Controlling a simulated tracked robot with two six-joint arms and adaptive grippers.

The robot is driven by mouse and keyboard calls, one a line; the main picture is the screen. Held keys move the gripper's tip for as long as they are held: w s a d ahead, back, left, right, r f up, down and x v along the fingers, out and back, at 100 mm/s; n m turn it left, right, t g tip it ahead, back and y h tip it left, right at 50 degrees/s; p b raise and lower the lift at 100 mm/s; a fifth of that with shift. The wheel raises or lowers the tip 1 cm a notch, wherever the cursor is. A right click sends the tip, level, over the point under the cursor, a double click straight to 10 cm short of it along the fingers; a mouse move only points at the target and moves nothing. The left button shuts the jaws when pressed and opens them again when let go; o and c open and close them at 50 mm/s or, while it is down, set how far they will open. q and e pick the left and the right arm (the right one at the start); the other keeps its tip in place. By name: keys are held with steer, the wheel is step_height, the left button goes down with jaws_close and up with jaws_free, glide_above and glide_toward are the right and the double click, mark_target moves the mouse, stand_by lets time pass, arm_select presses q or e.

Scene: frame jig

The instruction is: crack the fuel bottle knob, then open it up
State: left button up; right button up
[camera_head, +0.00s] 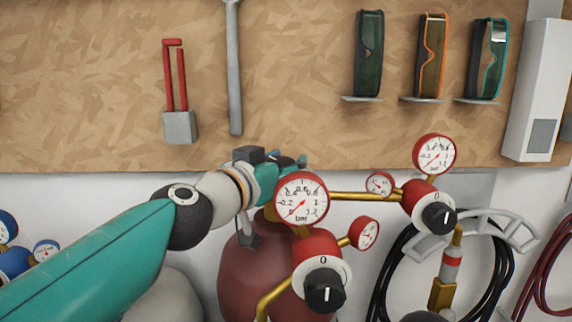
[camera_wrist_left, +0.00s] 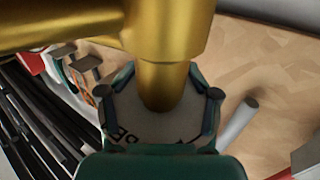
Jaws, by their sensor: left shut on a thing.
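The dark red bottle (camera_head: 240,275), apparently the fuel bottle, stands low in the middle of the head view. My left gripper (camera_head: 278,168) is at its top, partly hidden behind a large pressure gauge (camera_head: 301,198). In the left wrist view, the left gripper (camera_wrist_left: 158,95) has its fingers shut around a pale round knob (camera_wrist_left: 130,120) with dark markings. A brass stem (camera_wrist_left: 165,80) hides part of the knob's face. The knob is hidden in the head view. My right gripper is in neither view.
A red regulator (camera_head: 320,243) with a black dial (camera_head: 325,291) is just right of the gripper. A brass pipe (camera_head: 355,196) leads to another regulator (camera_head: 425,203). Black hoses (camera_head: 388,270) hang at right. Goggles (camera_head: 369,60) and tools hang on the board above.

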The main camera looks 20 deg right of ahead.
arm_select(q)
steer(key=shift+f, duration=0.2)
steer(key=o, duration=0.7)
steer(key=shift+o, duration=1.4)
steer(key=shift+a+r, duration=0.1)
steer(key=shift+a, duration=0.1)
steer(key=shift+d, duration=0.15)
steer(key=shift+s, duration=0.1)
steer(key=v, duration=1.2)
